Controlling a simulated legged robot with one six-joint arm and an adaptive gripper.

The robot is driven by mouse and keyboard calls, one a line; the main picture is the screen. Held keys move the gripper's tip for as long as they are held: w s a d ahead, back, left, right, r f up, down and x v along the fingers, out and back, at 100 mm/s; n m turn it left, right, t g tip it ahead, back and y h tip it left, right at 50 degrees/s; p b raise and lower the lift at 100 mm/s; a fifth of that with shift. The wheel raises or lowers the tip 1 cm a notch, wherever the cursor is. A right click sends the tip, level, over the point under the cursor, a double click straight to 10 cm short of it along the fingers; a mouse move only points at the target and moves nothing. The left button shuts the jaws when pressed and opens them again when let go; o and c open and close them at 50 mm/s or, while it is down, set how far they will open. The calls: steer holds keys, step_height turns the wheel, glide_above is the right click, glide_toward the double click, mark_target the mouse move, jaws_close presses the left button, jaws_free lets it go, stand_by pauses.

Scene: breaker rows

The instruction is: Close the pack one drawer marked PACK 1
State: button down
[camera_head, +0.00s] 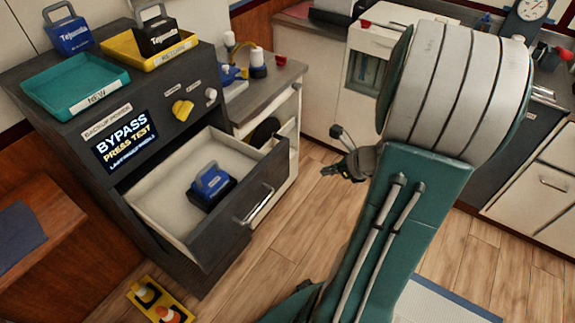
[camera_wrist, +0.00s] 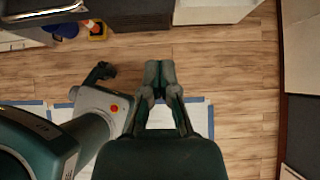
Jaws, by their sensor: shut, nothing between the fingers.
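The open drawer (camera_head: 235,215) juts out of the dark cabinet on the left in the head view. It has a dark front, a metal bar handle (camera_head: 253,205) and a pale interior. A blue battery pack (camera_head: 209,186) stands inside it. I cannot read a PACK 1 mark on the drawer. My gripper (camera_head: 328,171) is beyond and to the right of the drawer front, apart from it, partly hidden by my arm. In the wrist view my gripper (camera_wrist: 160,75) has its fingers together, empty, above the wooden floor.
A screen (camera_head: 125,140) on the cabinet reads "BYPASS PRESS TEST". A teal NEW tray (camera_head: 115,83) and a yellow tray (camera_head: 185,45) with a black pack sit on top. A yellow plate (camera_head: 160,302) lies low beside the cabinet. Floor right of the drawer is clear.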

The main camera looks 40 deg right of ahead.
mark_target(284, 171)
steer(key=x, duration=0.4)
steer(key=w+r+x, duration=0.1)
steer(key=x, duration=0.6)
steer(key=shift+w+a, duration=0.65)
steer(key=shift+w, duration=0.4)
steer(key=w+a, duration=0.2)
steer(key=w, duration=0.4)
steer(key=w+a, duration=0.2)
steer(key=w, duration=0.4)
steer(key=w+a, duration=0.2)
steer(key=w, duration=0.4)
steer(key=shift+w+a, duration=0.15)
steer(key=shift+a, duration=0.2)
steer(key=shift+d, duration=0.1)
